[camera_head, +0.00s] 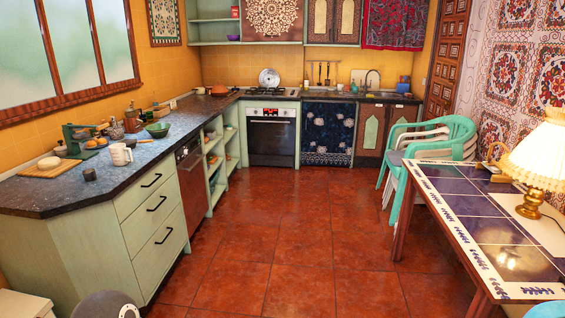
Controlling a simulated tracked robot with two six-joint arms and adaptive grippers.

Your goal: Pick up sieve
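I cannot clearly make out a sieve in the head view. A green bowl-shaped thing (157,129) stands on the dark left counter (60,198); it is too small to tell whether it is a sieve. A round, pale metal thing (268,77) stands upright at the back by the stove, and I cannot tell what it is either.
A white mug (120,154), a dark cup (89,174) and a wooden board (50,168) are on the left counter. A tiled table (478,205) with a lamp (540,150) and stacked green chairs (440,135) are at right. The red floor (290,240) between is clear.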

